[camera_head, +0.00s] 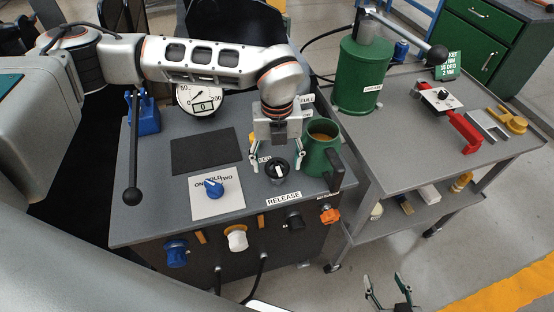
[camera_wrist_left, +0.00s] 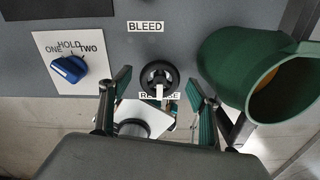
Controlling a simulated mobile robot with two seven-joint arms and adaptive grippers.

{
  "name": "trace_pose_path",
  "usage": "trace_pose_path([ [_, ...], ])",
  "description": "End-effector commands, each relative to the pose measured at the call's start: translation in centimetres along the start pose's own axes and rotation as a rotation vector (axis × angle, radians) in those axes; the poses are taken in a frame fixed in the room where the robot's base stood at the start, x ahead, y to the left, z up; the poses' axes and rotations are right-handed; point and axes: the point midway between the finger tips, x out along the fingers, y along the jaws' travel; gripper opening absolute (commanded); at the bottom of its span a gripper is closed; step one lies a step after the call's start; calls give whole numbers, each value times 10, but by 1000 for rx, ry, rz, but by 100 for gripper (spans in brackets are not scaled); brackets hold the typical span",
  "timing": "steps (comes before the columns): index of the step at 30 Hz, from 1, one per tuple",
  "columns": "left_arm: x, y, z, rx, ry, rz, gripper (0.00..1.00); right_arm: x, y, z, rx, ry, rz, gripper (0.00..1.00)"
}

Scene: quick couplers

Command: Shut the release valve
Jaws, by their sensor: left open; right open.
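A round black knob (camera_head: 277,171) with a white pointer bar sits on the grey bench top, just behind the RELEASE label (camera_head: 283,198). In the left wrist view the knob (camera_wrist_left: 159,72) lies between the BLEED label (camera_wrist_left: 145,26) and the partly hidden RELEASE label, its white bar toward RELEASE. My left gripper (camera_head: 276,158) is open above the knob, pointing down. In the left wrist view its fingers (camera_wrist_left: 158,84) stand apart either side of the knob; I see no contact. My right gripper (camera_head: 385,286) is open and empty over the floor at the bottom.
A green mug (camera_head: 318,155) stands close to the right of the knob. A blue selector knob (camera_head: 214,188) on a white plate is to the left. A gauge (camera_head: 201,98) and a black-balled lever (camera_head: 132,195) stand on the bench. A cart with a green pump (camera_head: 365,80) is right.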

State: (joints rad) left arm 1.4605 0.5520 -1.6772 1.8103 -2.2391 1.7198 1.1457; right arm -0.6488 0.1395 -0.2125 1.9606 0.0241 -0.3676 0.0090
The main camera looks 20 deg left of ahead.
Motion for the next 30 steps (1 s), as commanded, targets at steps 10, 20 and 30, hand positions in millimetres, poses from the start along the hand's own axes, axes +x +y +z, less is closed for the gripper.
trace_pose_path([
  [10, 1, 0, 0, 0, 0, 0, 38, 0, 0, 0, 0, 0, 0, 51],
  [20, 1, 0, 0, 10, 0, 0, 23, 0, 0, -1, 0, 1, 0, 51],
  [30, 0, -1, 0, 161, -2, -1, 23, 0, 0, 0, 0, 2, 0, 51],
])
